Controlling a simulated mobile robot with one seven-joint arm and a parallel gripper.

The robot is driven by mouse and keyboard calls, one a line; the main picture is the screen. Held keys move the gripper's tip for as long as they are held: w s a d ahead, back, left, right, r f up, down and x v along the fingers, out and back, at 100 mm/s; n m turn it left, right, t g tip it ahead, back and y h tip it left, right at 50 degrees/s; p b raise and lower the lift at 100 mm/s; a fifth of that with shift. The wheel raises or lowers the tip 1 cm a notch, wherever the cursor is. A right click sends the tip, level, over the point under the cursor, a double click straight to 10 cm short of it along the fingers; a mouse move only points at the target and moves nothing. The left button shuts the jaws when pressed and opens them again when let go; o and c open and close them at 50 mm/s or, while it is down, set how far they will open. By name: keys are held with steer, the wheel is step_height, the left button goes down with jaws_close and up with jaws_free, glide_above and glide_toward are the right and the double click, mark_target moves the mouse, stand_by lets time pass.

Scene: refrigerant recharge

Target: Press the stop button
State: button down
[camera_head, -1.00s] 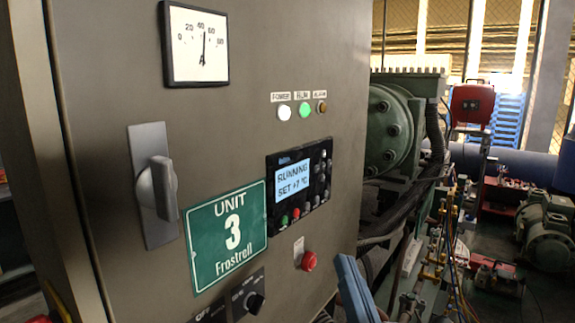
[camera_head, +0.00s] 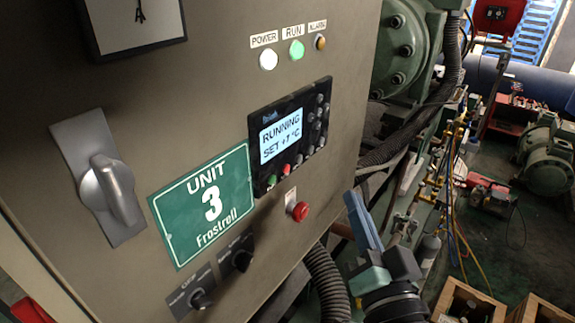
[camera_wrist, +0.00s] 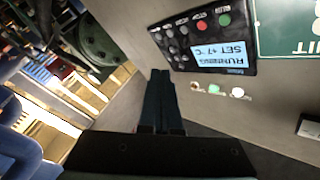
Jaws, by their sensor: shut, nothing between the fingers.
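The control panel (camera_head: 290,138) on the grey cabinet has a lit display reading "RUNNING SET +7 °C". On its lower edge are a green button (camera_head: 272,181) and a red button (camera_head: 286,169). The red button (camera_wrist: 202,26) also shows, upside down, in the wrist view. A larger red round button (camera_head: 300,211) sits lower on the cabinet, under a small label. My gripper (camera_head: 351,194) is shut and empty, right of the cabinet front. In the wrist view its fingertips (camera_wrist: 160,72) are apart from the panel.
Lamps show white for power (camera_head: 268,60), green for run (camera_head: 296,51) and amber for alarm (camera_head: 319,42). A large rotary handle (camera_head: 113,190) and two black knobs (camera_head: 241,260) stick out. A ribbed hose (camera_head: 327,283) and wooden boxes (camera_head: 470,305) are low down.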

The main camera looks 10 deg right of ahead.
mark_target(286, 169)
steer(key=w+a+p, duration=0.4)
steer(key=w+a, duration=0.2)
stand_by(0.3)
steer(key=shift+w+a, duration=0.1)
steer(key=shift+w, duration=0.1)
stand_by(1.8)
steer(key=shift+w+a+p, duration=0.2)
steer(key=shift+p, duration=0.15)
steer(key=shift+w+a, duration=0.25)
stand_by(0.8)
steer(key=shift+s+d+b, duration=0.45)
steer(key=shift+s+d, duration=0.05)
steer(key=shift+s, duration=0.05)
